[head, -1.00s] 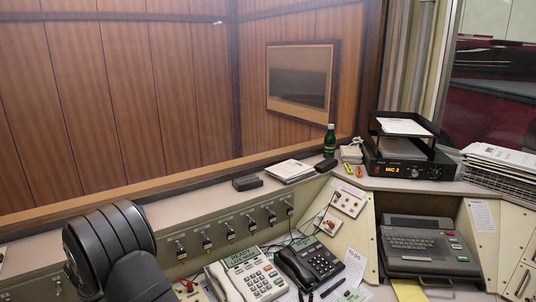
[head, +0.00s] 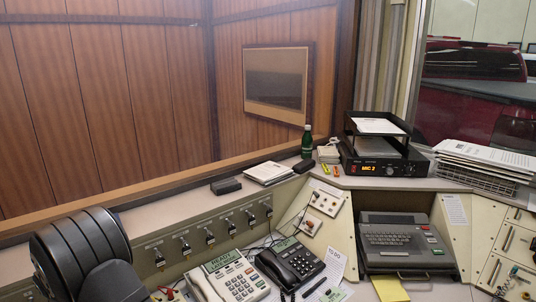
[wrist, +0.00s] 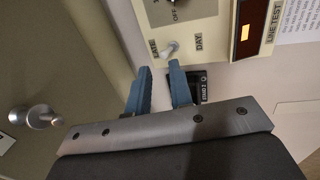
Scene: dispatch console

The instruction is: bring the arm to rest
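My gripper (wrist: 160,68) shows in the wrist view with two blue fingers apart and nothing visible held between them. Its tips are just below a small pale toggle switch (wrist: 169,49) beside a "DAY" label on a cream panel; I cannot tell the exact gap to it. In the head view, my dark rounded arm link (head: 75,250) fills the lower left corner. The gripper itself is not visible in that view.
Two desk phones (head: 290,262) stand at the front. Beyond are a row of panel switches (head: 209,236), a green bottle (head: 307,140), a radio unit (head: 384,168) under a black paper tray, a keyboard device (head: 400,240) and papers (head: 485,158). A small black labelled item (wrist: 203,85) is behind one finger.

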